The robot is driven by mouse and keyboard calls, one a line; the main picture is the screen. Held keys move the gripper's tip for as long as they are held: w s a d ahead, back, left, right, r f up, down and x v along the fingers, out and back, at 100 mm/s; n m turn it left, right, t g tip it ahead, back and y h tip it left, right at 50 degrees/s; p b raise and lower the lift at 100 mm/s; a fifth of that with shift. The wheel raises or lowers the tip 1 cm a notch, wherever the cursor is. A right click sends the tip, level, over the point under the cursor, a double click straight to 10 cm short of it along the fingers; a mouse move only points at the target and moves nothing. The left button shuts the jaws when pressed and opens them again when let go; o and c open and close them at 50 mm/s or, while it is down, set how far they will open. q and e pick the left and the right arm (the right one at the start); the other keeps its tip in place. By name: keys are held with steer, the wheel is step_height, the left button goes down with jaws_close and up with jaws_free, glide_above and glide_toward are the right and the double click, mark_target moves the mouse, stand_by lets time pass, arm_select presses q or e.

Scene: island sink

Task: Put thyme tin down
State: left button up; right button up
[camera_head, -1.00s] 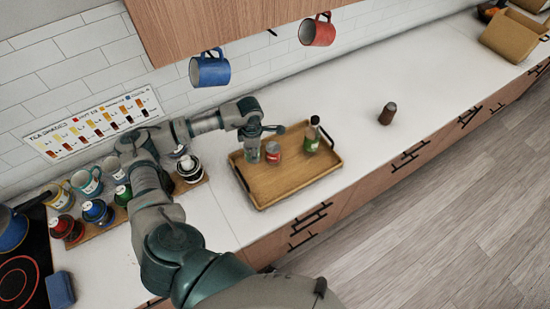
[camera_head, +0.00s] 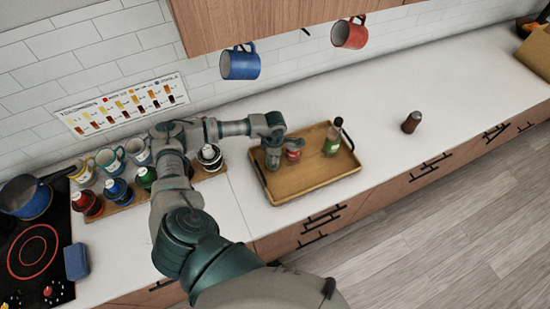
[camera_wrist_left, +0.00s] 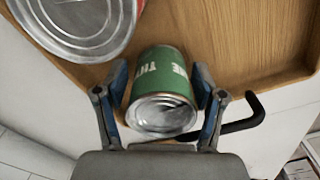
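The thyme tin (camera_wrist_left: 162,85) is green with pale lettering and a silver lid. In the left wrist view it stands between the two fingers of my left gripper (camera_wrist_left: 162,82), which sit close against its sides. In the head view the same gripper (camera_head: 273,160) is low over the back left of the wooden tray (camera_head: 300,182), and the tin is mostly hidden there. Whether the tin's base touches the tray is not clear. My right gripper is not in view.
A red can (camera_head: 293,154) stands close beside my left gripper, its lid large in the wrist view (camera_wrist_left: 78,25). A green bottle (camera_head: 332,140) stands at the tray's back right. A brown shaker (camera_head: 411,122) is on the counter. The tray's front is clear.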

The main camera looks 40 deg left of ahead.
arm_select(q)
steer(key=shift+a, duration=0.25)
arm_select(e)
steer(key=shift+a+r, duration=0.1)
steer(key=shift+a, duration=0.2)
arm_select(q)
steer(key=shift+d+r, duration=0.15)
steer(key=shift+r, duration=0.2)
step_height(320, 180, up, 11)
steer(key=shift+d+f+b, duration=0.1)
steer(key=shift+b, duration=0.9)
steer(key=shift+r, duration=0.4)
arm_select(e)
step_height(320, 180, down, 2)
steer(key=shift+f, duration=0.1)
